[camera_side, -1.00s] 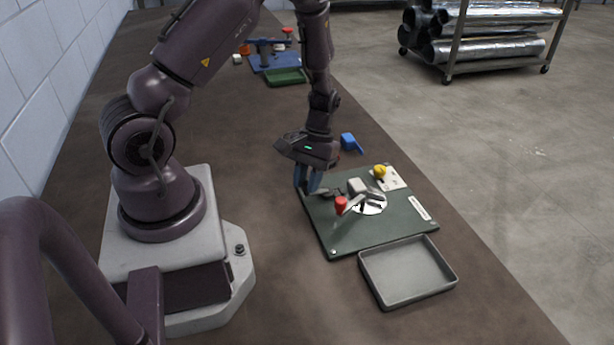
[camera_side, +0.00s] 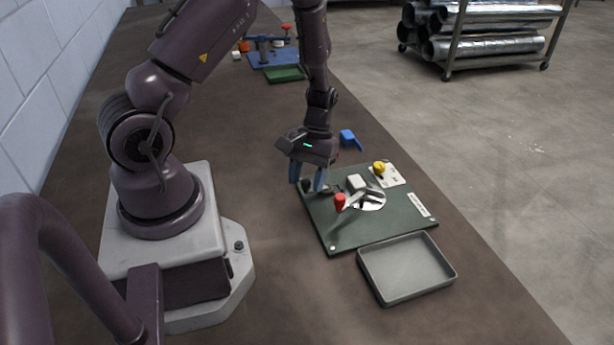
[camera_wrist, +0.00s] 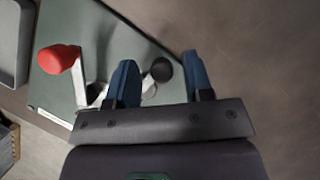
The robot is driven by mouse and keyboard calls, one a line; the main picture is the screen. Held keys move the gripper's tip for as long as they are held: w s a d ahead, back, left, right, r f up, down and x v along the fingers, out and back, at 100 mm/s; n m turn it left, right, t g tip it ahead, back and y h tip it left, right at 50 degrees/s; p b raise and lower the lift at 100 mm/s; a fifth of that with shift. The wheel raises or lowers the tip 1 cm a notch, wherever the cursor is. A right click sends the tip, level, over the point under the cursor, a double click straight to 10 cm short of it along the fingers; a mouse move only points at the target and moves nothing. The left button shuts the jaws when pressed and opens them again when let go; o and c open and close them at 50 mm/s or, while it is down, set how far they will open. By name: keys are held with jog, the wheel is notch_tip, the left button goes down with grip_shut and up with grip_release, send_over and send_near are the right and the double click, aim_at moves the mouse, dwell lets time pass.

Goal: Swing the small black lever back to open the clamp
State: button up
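My gripper (camera_side: 308,183) is open, its two blue fingers pointing down over the left corner of the green board (camera_side: 340,237). In the wrist view, the round black knob (camera_wrist: 161,69) of the small lever shows between the open fingers of my gripper (camera_wrist: 160,75), with space on both sides. I cannot tell whether either finger touches it. The knob also shows dark between the fingers in the side view (camera_side: 307,186). The clamp's metal parts run from the knob toward the board's middle and are partly hidden by the near finger.
A red-knobbed lever (camera_side: 340,201) stands beside the clamp over a shiny disc (camera_side: 371,204). A grey tray (camera_side: 374,283) adjoins the board's front.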

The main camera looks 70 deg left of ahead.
jog(key=v, duration=1.3)
jog(key=shift+d, duration=0.1)
jog(key=s+d+r+m+t+y, duration=0.1)
jog(key=s+d+r+m+t, duration=0.3)
jog(key=d+r, duration=0.3)
jog(key=s+d+r+m+t+y, duration=0.2)
jog(key=s+d+r+m+t, duration=0.2)
jog(key=d+r, duration=0.4)
notch_tip(320, 180, up, 4)
jog(key=shift+s+f+m+t, duration=0.2)
jog(key=shift+s+m+t, duration=0.3)
jog(key=shift+s, duration=0.7)
